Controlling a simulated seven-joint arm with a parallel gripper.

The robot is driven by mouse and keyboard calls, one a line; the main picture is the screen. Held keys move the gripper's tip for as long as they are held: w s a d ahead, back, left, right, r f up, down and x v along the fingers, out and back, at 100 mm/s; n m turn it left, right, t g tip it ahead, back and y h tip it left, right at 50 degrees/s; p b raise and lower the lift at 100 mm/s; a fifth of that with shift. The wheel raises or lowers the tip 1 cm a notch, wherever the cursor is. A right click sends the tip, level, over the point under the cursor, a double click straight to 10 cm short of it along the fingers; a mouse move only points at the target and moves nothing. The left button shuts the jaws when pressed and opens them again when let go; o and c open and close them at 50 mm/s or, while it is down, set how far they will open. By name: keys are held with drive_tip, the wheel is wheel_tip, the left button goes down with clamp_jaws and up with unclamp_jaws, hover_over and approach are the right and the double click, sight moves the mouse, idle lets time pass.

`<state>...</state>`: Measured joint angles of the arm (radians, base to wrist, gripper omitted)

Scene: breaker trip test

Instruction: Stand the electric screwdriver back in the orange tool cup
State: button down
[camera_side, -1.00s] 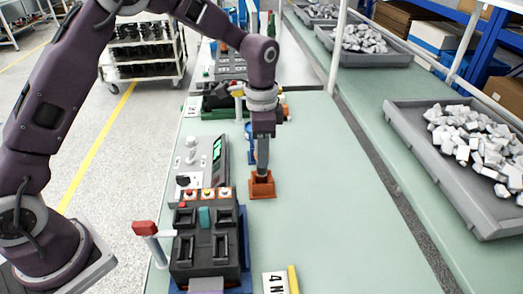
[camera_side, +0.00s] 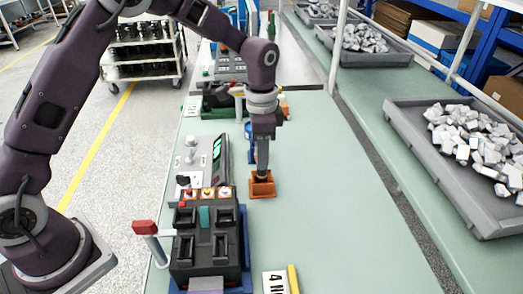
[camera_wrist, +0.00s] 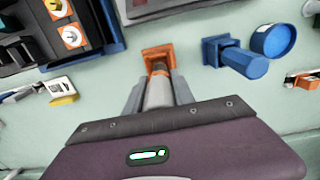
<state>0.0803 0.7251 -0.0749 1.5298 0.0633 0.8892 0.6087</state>
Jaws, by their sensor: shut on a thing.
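The orange tool cup (camera_side: 262,187) stands on the green bench, right of the black test fixture; it also shows at the top of the wrist view (camera_wrist: 157,54). My gripper (camera_side: 262,172) points straight down over the cup. In the wrist view my gripper (camera_wrist: 157,92) is shut on the electric screwdriver (camera_wrist: 158,90), a grey cylinder between the two fingers. The screwdriver's far end lies at the cup's opening. The fingers and cup wall hide how deep it sits and whether it touches the bottom.
A black test fixture (camera_side: 207,245) with a red-tipped lever (camera_side: 146,229) stands front left. A blue holder and blue cylinder (camera_wrist: 245,61) stand close by the cup. A grey tray of white parts (camera_side: 470,150) is at right. The bench right of the cup is clear.

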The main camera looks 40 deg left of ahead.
drive_tip(key=shift+f, duration=2.35)
drive_tip(key=c, duration=1)
unclamp_jaws()
drive_tip(key=shift+o, duration=0.2)
wheel_tip(320, 180, up, 6)
drive_tip(key=shift+r, duration=0.5)
